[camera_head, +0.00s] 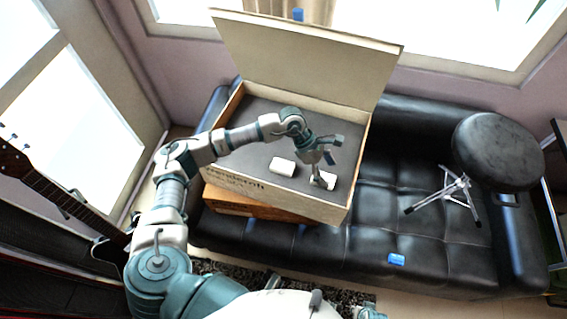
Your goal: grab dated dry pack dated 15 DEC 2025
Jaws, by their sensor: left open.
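Two small white packs lie on the dark floor of an open cardboard box. One white pack (282,166) is near the middle of the box. The other white pack (328,181) is to its right, close to the front right wall, and partly hidden by my gripper. No date can be read on either. My left arm reaches in from the left over the box. My left gripper (318,180) is open and points down at the right-hand pack; I cannot tell whether it touches it.
The open box (270,199) has its lid (305,60) raised at the back and rests on an orange-brown box (235,205) on a black sofa (450,250). A round black stool (497,150) lies on the sofa's right. A small blue object (396,259) is at the sofa's front. A guitar (50,190) stands left.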

